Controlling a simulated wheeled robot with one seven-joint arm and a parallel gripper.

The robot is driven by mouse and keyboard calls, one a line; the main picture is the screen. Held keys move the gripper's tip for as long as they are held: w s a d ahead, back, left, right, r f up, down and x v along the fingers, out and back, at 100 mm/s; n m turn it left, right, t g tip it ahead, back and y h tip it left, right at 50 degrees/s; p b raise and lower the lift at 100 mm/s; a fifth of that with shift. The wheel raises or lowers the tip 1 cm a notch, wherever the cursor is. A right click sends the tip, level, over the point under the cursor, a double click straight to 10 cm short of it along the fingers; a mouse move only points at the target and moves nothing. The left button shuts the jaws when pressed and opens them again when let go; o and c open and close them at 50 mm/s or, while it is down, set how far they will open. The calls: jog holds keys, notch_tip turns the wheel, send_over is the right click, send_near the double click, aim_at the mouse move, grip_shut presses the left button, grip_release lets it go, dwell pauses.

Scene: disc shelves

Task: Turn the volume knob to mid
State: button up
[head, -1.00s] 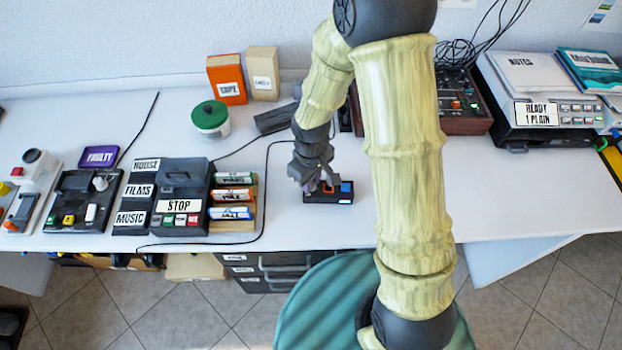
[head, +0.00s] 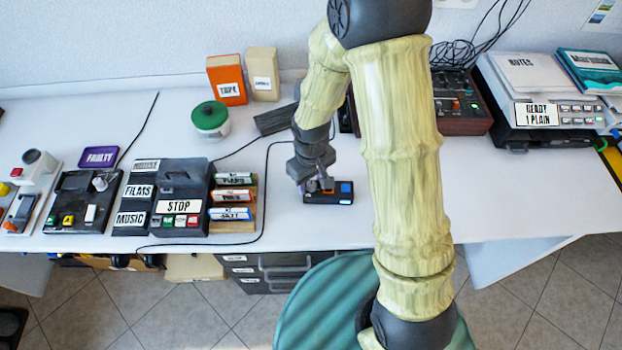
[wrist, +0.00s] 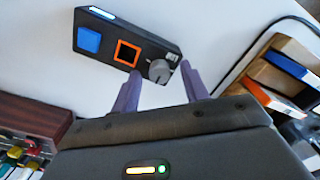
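A small black device (head: 342,197) lies on the white desk below my gripper. In the wrist view the device (wrist: 112,28) carries a blue square button (wrist: 89,40), an orange-framed square (wrist: 127,53) and a round grey knob (wrist: 159,71) near one end. My gripper (wrist: 160,72) is open, with its two purple fingers apart and the knob between their tips. I cannot tell whether either finger touches the knob. In the head view my gripper (head: 314,184) hides part of the device, and the knob's pointer is too small to read.
A rack of labelled cassettes (head: 233,198) and a black STOP player (head: 181,205) stand to the left. A green-lidded jar (head: 210,117) is behind them. A dark red-sided mixer (head: 462,118) stands at the back right.

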aim_at(311, 184)
jog(key=shift+r, duration=0.1)
notch_tip(311, 184, up, 17)
jog(key=p, duration=0.2)
dwell(0.5)
jog(key=shift+r+p, duration=0.2)
jog(key=shift+p, duration=0.1)
jog(key=s+d+r+m+t+p, duration=0.1)
jog(key=s+d+r+m+p, duration=0.2)
jog(key=d, duration=0.3)
jog(key=s+d+r+m+t+p, duration=0.1)
jog(key=s+d+r+m+p, duration=0.2)
jog(key=d+p, duration=0.3)
jog(key=shift+s+r+m+t, duration=0.25)
jog(key=shift+r+m+t, duration=0.05)
jog(key=shift+r, duration=0.6)
